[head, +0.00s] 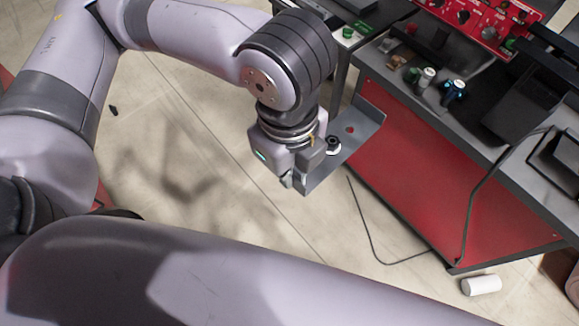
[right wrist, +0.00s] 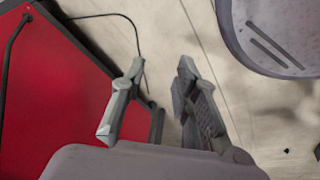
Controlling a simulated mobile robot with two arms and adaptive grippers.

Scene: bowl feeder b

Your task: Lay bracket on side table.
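The bracket (head: 352,148) is a grey bent metal plate with an upturned flange and a hole that shows red through it. My left gripper (head: 303,176) is shut on its lower left end and holds it tilted in the air, in front of the red bench side. The gripper body hides part of that end. A small grey table, possibly the side table (head: 338,42), stands behind my left wrist, which hides part of it. My right gripper (right wrist: 155,105) is open and empty in the right wrist view, above the floor; it does not show in the head view.
A red-sided workbench (head: 440,185) with a grey top carries bottles (head: 425,78), a black bin and a red control panel (head: 485,25). A black cable (head: 365,225) hangs to the floor. A white cylinder (head: 481,285) lies on the floor, which is mostly clear.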

